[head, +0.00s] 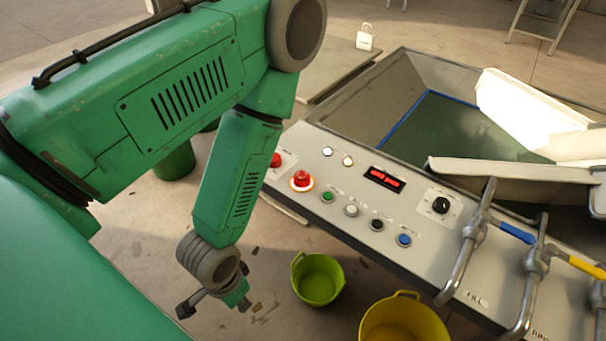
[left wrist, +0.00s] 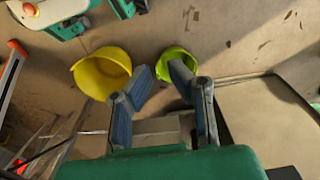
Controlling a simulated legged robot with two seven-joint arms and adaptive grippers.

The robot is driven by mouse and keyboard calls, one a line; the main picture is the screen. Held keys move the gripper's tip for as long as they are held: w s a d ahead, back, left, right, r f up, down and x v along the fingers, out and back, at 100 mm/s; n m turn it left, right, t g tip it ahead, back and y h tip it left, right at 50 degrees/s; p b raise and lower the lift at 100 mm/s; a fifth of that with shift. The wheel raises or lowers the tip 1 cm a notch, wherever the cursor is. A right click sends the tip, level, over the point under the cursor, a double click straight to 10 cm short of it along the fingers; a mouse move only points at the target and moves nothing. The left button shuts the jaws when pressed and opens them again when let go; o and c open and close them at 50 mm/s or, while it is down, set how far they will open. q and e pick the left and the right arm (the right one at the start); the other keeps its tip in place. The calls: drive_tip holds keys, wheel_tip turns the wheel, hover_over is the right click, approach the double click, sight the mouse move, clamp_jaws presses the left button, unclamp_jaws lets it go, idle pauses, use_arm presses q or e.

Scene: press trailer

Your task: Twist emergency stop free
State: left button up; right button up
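The emergency stop (head: 302,178) is a red mushroom button on a pale ring with an orange edge, on the sloping grey control panel (head: 330,225) in the head view. Its top is in plain sight and nothing touches it. My left gripper (head: 215,300) hangs low in the head view, left of the panel's front edge and well apart from the button. In the left wrist view the left gripper (left wrist: 162,78) is open, its two blue-padded fingers apart with nothing between them. My right gripper is in neither view.
Another red knob (head: 275,160) is partly hidden by my arm. Small buttons, a red display (head: 385,179), a black dial (head: 440,205) and metal levers (head: 468,245) share the panel. A green bucket (head: 318,279) and a yellow bucket (head: 404,322) stand on the floor (head: 150,255) before it.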

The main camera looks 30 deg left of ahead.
use_arm(q)
drive_tip(key=o, duration=0.7)
drive_tip(key=shift+w+r+p, duration=0.3)
drive_tip(key=shift+w, duration=0.5)
drive_tip(key=shift+c, duration=0.2)
drive_tip(key=n+p, duration=0.1)
drive_tip(key=p, duration=0.7)
approach(302, 174)
drive_tip(key=s+f, duration=0.1)
drive_tip(key=s+d+f, duration=0.1)
drive_tip(key=s, duration=0.1)
drive_tip(key=s+d+f, duration=0.1)
drive_tip(key=shift+s+f, duration=0.25)
drive_tip(key=shift+f, duration=0.15)
drive_tip(key=w+a+r+n+p, duration=0.1)
drive_tip(key=w+a+r+p, duration=0.1)
drive_tip(key=w+r, duration=0.4)
drive_tip(key=shift+g, duration=0.3)
drive_tip(key=f, duration=0.8)
drive_tip(key=s+f, duration=0.1)
drive_tip(key=f, duration=0.3)
drive_tip(key=shift+f, duration=0.35)
drive_tip(key=c, duration=1.1)
